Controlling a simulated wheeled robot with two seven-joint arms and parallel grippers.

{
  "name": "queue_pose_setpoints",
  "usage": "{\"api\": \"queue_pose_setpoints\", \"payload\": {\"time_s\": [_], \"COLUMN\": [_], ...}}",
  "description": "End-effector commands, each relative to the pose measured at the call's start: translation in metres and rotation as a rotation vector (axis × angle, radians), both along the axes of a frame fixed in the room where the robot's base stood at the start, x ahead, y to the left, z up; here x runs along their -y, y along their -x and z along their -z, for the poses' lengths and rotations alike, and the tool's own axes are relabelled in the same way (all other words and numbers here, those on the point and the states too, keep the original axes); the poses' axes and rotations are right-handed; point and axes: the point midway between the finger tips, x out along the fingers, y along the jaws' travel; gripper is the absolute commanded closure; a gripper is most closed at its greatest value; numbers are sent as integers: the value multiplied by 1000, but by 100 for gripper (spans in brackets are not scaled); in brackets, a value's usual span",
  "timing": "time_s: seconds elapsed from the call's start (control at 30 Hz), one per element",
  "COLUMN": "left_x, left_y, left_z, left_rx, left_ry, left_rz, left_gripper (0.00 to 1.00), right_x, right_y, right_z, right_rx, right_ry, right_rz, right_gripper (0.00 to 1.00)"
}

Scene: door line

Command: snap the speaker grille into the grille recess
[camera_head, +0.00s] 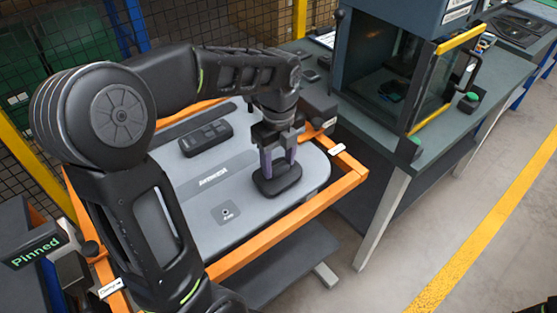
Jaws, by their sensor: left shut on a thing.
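My left gripper (278,160) points down over the right part of a grey door panel (240,185). It is shut on a dark rounded piece, which I take to be the speaker grille (277,184). The grille lies low at the panel face, its dark rim showing around the fingertips. The grille recess cannot be made out; the grille and gripper may cover it. I cannot tell whether the grille is seated in it or just above the surface. My right gripper is not in view.
An orange frame (285,232) surrounds the panel. A black switch piece (206,138) is on the panel's upper part. A bench (450,120) with a dark cabinet (385,65) stands to the right. A "Pinned" sign (37,250) is at lower left. Floor at right is clear.

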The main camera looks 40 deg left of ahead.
Motion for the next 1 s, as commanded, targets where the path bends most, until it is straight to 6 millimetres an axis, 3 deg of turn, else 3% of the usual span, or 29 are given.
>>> {"api": "queue_pose_setpoints", "payload": {"time_s": [1.0], "left_x": [0], "left_y": [0], "left_z": [7], "left_rx": [0], "left_ry": [0], "left_rz": [0], "left_gripper": [98], "right_x": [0], "right_y": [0], "right_z": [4], "right_rx": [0], "right_ry": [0], "right_rz": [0], "right_gripper": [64]}}
